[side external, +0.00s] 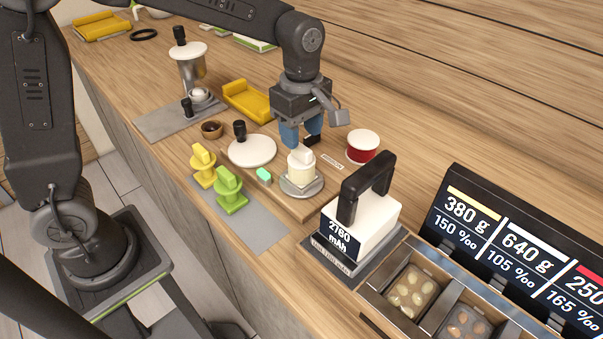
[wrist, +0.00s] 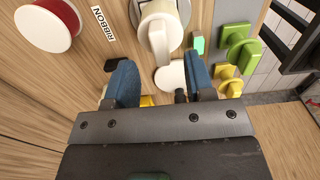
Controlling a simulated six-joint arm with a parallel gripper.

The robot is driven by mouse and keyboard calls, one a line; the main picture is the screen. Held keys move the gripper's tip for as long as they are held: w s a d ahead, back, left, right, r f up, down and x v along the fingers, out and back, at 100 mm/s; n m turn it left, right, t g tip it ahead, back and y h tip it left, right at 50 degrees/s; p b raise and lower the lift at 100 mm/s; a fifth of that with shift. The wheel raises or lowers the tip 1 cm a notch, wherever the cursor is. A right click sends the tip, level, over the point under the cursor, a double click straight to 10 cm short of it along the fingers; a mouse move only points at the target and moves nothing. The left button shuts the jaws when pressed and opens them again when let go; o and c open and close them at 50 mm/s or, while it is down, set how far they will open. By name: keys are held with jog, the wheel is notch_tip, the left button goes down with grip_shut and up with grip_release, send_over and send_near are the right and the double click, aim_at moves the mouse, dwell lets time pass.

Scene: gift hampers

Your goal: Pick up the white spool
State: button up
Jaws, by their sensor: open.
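A spool (side external: 363,146) with white ends and a red winding stands upright on the wooden counter, right of my gripper. It also shows at the upper left of the wrist view (wrist: 47,24), outside the fingers. A cream-white cylindrical piece (side external: 301,168) with a narrow raised top stands on a round metal disc (side external: 316,187), just below and in front of my gripper. In the wrist view this piece (wrist: 160,22) is ahead of the fingertips. My gripper (side external: 302,138) has two blue fingers spread apart; the wrist view shows nothing clasped between them (wrist: 159,68).
A RIBBON label (side external: 332,161) lies beside the red-wound spool. A white lid (side external: 252,151), yellow piece (side external: 203,167) and green piece (side external: 230,190) stand to the left. A metal dispenser (side external: 192,72) is behind.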

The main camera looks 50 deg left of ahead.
aim_at(302, 147)
notch_tip(302, 147, down, 4)
jog(key=shift+f, duration=0.25)
grip_shut()
dwell(0.4)
